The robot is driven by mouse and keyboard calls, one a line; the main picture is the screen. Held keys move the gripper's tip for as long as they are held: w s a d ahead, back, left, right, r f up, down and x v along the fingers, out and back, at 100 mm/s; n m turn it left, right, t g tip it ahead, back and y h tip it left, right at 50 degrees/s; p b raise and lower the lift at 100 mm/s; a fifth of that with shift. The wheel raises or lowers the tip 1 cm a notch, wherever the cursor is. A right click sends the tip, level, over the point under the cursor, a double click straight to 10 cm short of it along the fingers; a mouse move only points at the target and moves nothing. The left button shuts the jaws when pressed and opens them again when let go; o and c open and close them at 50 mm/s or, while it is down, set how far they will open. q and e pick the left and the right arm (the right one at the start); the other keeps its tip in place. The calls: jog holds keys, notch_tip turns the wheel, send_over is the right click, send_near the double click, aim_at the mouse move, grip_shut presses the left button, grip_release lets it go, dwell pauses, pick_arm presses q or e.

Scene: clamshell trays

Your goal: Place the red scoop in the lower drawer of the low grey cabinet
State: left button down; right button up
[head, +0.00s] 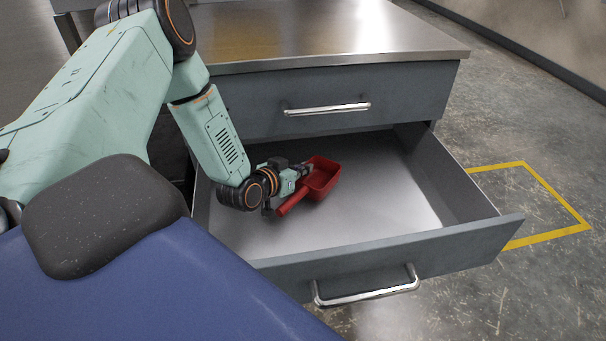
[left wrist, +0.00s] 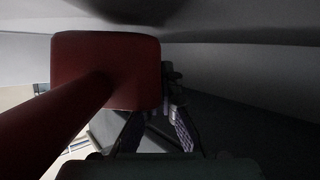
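The red scoop (head: 322,178) is inside the open lower drawer (head: 395,215) of the low grey cabinet (head: 345,95), in its left half. Its handle points to the lower left in the head view. I cannot tell whether it touches the drawer floor. My left gripper (head: 304,172) reaches into the drawer and is at the scoop's left side. In the left wrist view the scoop (left wrist: 105,72) is large, and it hides part of one finger. The fingers (left wrist: 158,112) converge at its edge and appear shut on it. My right gripper is in neither view.
The closed upper drawer (head: 325,108) and the metal top (head: 320,35) sit above and behind the open drawer. The drawer floor right of the scoop is bare. A yellow floor marking (head: 545,238) lies to the right.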

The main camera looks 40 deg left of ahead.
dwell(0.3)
pick_arm(q)
jog(key=shift+f+b, duration=0.45)
jog(key=shift+f, duration=0.15)
jog(key=c, duration=1.5)
grip_release()
jog(key=shift+r+p, duration=0.45)
jog(key=shift+r, duration=0.1)
jog(key=shift+p+v, duration=3.7)
jog(key=shift+v, duration=2.4)
